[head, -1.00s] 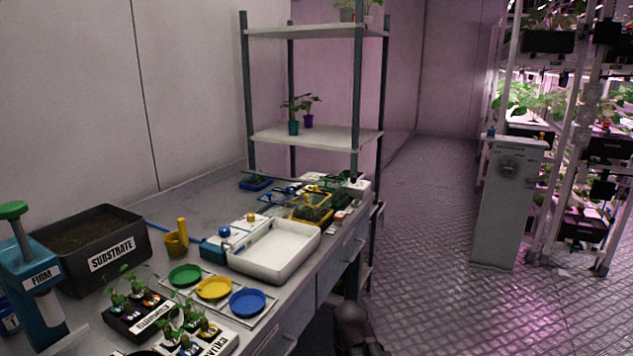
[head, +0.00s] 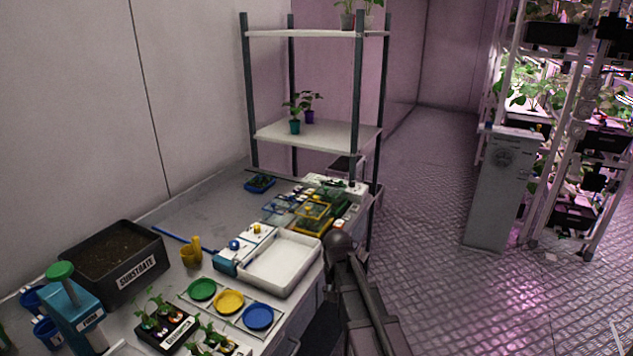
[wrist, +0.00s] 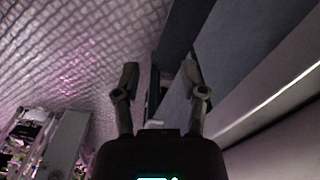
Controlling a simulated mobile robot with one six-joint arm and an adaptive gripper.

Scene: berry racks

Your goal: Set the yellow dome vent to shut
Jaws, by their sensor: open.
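A yellow-framed dome (head: 312,216) stands over a tray of green plants toward the far end of the bench, in the head view. Small yellow parts show on it, but the vent's setting is too small to tell. My gripper (wrist: 160,78) is open and empty in the wrist view, its two fingers apart over the floor and the bench's side. My dark arm rises beside the bench's front edge in the head view, apart from the dome. The dome is not visible in the wrist view.
A white basin (head: 283,290) lies nearer than the dome. Green, yellow and blue dishes (head: 258,316), a substrate bin (head: 158,274) and seedling trays fill the near bench. A shelf rack (head: 357,110) stands behind the domes. The aisle floor (head: 420,200) is clear.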

